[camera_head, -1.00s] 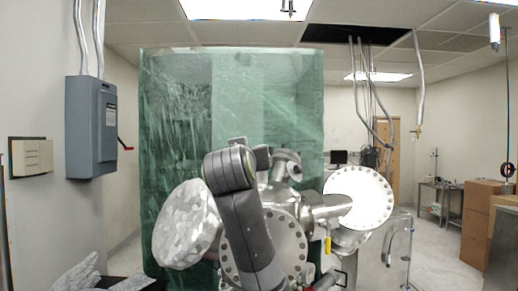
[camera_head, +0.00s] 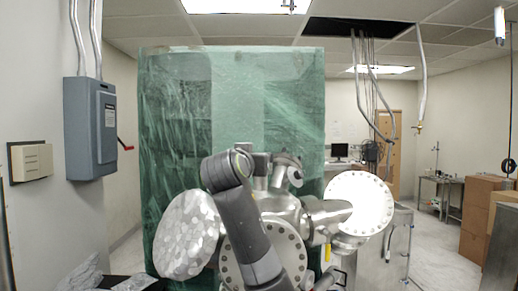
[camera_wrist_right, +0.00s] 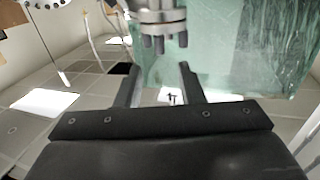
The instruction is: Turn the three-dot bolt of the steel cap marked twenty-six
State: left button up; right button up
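A steel vacuum chamber with several flanges stands at the centre of the head view. A bolted flange (camera_head: 283,244) is partly behind my dark arm, and a bright round flange (camera_head: 360,203) with bolt holes around its rim is at the right. No number or dot mark is readable. In the right wrist view a small steel flange (camera_wrist_right: 163,16) with several bolts (camera_wrist_right: 158,45) shows at the top edge, cut off by the frame. My right gripper (camera_wrist_right: 161,72) is open and empty, its fingertips apart from those bolts in the picture. My left gripper is not in view.
A foil-covered disc (camera_head: 187,235) is left of the chamber. A green plastic curtain (camera_head: 230,110) hangs behind it. A grey switch box (camera_head: 90,128) is on the left wall. Cardboard boxes (camera_head: 482,215) stand at the right. Floor is clear before the boxes.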

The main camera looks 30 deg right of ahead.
jog(key=p+x, duration=0.2)
jog(key=x, duration=0.4)
jog(key=shift+c, duration=0.3)
grip_shut()
